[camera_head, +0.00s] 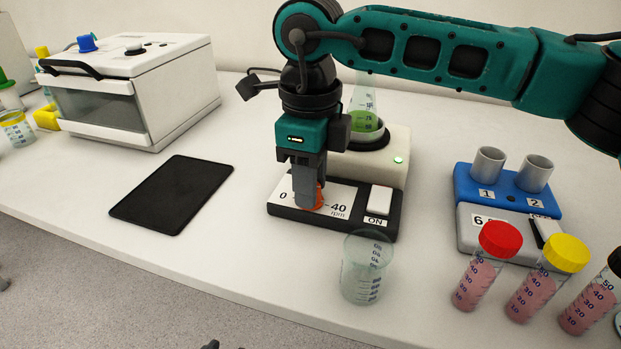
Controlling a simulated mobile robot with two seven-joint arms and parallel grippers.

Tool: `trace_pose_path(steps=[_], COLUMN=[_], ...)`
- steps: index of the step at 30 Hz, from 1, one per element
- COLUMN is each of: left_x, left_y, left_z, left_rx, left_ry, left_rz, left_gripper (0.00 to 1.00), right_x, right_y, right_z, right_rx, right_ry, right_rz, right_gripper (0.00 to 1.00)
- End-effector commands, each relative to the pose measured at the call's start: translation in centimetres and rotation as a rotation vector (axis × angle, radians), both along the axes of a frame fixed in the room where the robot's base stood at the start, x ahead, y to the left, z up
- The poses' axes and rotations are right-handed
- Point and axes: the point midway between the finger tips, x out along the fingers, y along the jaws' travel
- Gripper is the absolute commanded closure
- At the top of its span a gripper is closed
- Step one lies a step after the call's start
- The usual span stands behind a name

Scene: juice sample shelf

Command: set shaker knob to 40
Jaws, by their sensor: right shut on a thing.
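The shaker (398,145) stands in the middle of the bench. Its front panel carries an orange knob (320,194) between the marks 0 and 40 rpm, and a white switch (380,200) above the label ON. A green light (398,160) is lit on its body. A flask of green liquid (364,120) sits on its platform, partly behind my arm. My right gripper (309,196) points down and is shut on the knob. Its fingers hide most of the knob, so I cannot tell its exact setting. My left gripper is not in view.
A clear beaker (366,270) stands just in front of the shaker. A black pad (173,194) and a white box-shaped device (140,90) are at left. A blue and grey two-tube device (470,190) and capped pink tubes (476,280) are at right.

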Motion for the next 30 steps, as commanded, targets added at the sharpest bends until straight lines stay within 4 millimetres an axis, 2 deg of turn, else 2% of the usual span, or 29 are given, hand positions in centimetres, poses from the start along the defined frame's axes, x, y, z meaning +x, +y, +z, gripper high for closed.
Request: trace_pose_path(steps=[6,7,15,23,26,30], left_x=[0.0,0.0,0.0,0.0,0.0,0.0], left_y=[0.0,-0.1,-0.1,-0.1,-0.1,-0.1], left_z=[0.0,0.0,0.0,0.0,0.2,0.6], left_rx=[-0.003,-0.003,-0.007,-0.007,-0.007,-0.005], left_ry=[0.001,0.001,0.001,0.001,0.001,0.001], left_rz=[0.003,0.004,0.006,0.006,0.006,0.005], left_gripper=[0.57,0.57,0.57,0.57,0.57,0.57], right_x=[0.0,0.0,0.0,0.0,0.1,0.1], right_y=[0.0,0.0,0.0,0.0,0.0,0.0], right_z=[0.1,0.1,0.0,0.2,1.1,3.7], right_rx=[0.002,0.002,0.001,0.001,0.003,0.003], right_ry=[-0.002,-0.002,-0.001,-0.001,-0.002,-0.004], right_rz=[-0.003,-0.003,-0.001,-0.001,-0.001,-0.001], right_gripper=[0.99,0.68,0.43,0.43,0.43,0.43])
